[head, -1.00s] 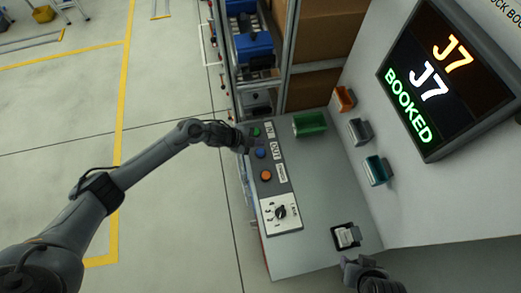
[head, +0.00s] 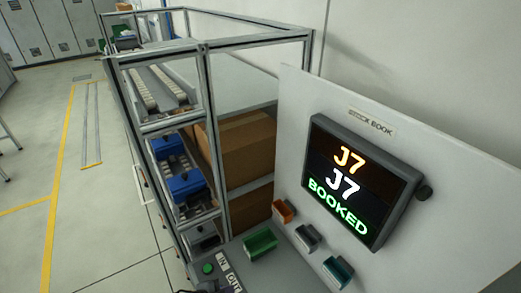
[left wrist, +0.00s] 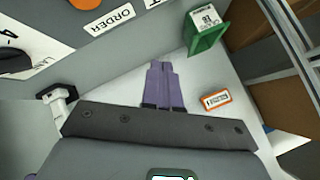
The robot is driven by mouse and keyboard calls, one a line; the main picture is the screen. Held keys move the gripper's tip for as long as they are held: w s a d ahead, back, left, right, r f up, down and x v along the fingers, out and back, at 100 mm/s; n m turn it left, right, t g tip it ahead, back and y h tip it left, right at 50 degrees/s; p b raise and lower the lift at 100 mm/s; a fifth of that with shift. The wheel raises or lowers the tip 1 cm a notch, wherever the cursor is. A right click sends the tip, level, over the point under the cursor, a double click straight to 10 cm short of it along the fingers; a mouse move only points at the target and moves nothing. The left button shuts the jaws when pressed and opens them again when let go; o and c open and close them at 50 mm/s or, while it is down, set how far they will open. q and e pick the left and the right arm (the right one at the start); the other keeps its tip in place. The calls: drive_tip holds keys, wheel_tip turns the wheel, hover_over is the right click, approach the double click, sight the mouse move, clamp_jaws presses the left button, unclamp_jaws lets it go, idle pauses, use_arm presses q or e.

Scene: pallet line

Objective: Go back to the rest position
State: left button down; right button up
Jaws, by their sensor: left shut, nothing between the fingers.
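My left gripper (left wrist: 163,85) shows in the left wrist view as two purple fingers closed together with nothing between them. My right gripper is out of view.
A lit screen (head: 360,185) reads J7, J7, BOOKED. Green (head: 260,243), orange (head: 283,211), grey (head: 307,237) and teal (head: 338,271) bins line the console. A rack (head: 215,130) holds blue bins (head: 187,184) and cardboard boxes (head: 247,145). Open floor lies left.

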use_arm(q)
drive_tip(key=s+d+r+n+y+p, duration=0.1)
drive_tip(key=s+r+n+y+p, duration=0.1)
drive_tip(key=s+r+n, duration=0.3)
drive_tip(key=s+a+r+n+g+y+p, duration=0.1)
drive_tip(key=s+a+r+n, duration=0.3)
drive_tip(key=s, duration=0.6)
drive_tip(key=s+a+r+n+g+y+p, duration=0.2)
drive_tip(key=s+a+r+n, duration=0.3)
drive_tip(key=s, duration=0.5)
drive_tip(key=shift+a+r+n+y+p, duration=0.15)
drive_tip(key=shift+a+n+y+p, duration=0.25)
drive_tip(key=shift+a, duration=0.65)
